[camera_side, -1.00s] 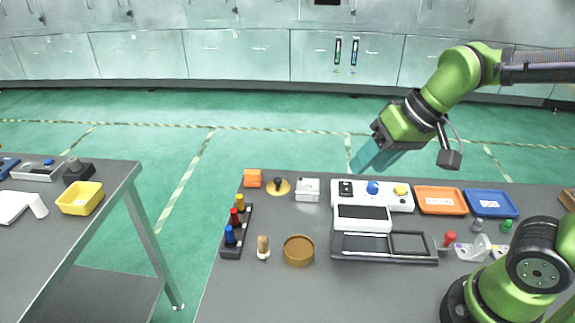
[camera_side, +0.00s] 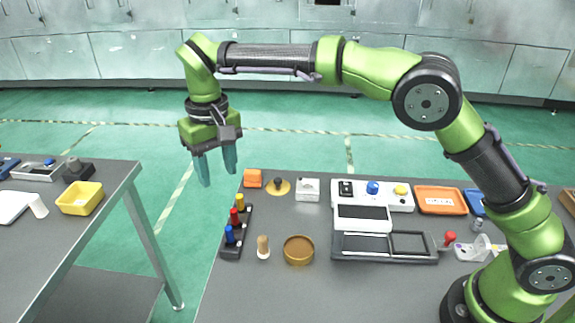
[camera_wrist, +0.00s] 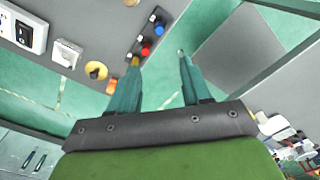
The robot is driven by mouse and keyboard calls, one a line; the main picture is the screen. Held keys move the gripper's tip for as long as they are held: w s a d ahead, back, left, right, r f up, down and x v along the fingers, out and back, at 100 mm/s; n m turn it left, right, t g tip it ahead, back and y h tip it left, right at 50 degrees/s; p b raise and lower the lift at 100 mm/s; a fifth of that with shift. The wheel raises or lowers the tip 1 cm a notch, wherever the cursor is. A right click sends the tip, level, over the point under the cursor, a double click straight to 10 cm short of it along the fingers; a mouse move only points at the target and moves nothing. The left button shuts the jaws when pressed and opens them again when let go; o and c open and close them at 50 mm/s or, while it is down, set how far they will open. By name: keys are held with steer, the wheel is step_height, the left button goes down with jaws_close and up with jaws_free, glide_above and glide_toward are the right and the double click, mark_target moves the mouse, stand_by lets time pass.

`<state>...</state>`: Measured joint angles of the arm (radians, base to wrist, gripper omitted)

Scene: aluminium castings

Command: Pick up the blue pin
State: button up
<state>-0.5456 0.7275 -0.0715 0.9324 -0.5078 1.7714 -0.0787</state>
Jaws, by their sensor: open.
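The blue pin (camera_side: 230,236) stands upright in a black holder (camera_side: 232,253) at the left edge of the table in the side view. A red pin (camera_side: 235,218) and a yellow pin (camera_side: 240,203) stand behind it in the same holder. My gripper (camera_side: 218,180) is open and empty, pointing down above and behind the holder, apart from all the pins. In the wrist view the blue pin (camera_wrist: 159,28) is beyond the open fingertips (camera_wrist: 158,58), with the red pin (camera_wrist: 145,50) nearer and the yellow pin partly beside the left finger.
An orange block (camera_side: 252,178), a wooden peg (camera_side: 263,248) and a round brown dish (camera_side: 298,251) are near the holder. A white device (camera_side: 362,218) is further right. A second table with a yellow bin (camera_side: 80,199) stands left across a gap.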

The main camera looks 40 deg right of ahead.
mark_target(228, 228)
steer(key=f, duration=1.7)
steer(key=shift+s, duration=0.2)
steer(key=shift+c, duration=0.3)
jaws_close()
